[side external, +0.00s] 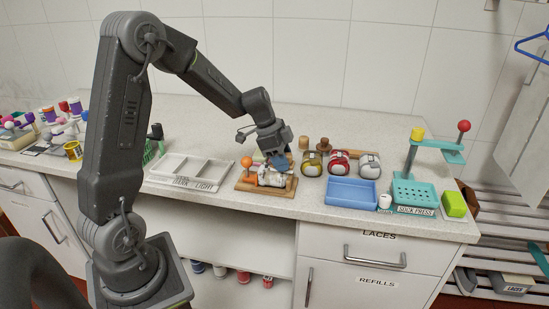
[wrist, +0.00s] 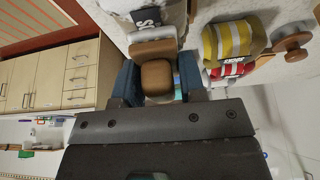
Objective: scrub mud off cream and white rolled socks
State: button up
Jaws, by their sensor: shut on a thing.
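My gripper (side external: 276,160) is over the wooden-edged washboard (side external: 283,190). In the wrist view its blue fingers (wrist: 158,80) are shut on the brown wooden grip of a brush (wrist: 156,75). A pale rolled sock (side external: 271,179) with a label lies on the board right below the gripper; part of it shows at the top of the wrist view (wrist: 150,14). The brush is close against this sock, but I cannot tell whether they touch. A grey-white roll (side external: 370,166) stands at the right of the row behind. Mud on the socks is too small to make out.
An orange knob (side external: 246,162) rises at the board's left. Olive-yellow (side external: 311,164) and red (side external: 339,163) rolls stand behind right. A blue tray (side external: 352,192) and teal sock press (side external: 414,190) are further right. A divided white tray (side external: 193,170) is left.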

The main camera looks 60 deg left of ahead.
aim_at(270, 167)
jog(key=shift+s+a, duration=1.75)
jog(key=shift+w+d, duration=1.75)
jog(key=shift+r, duration=3.95)
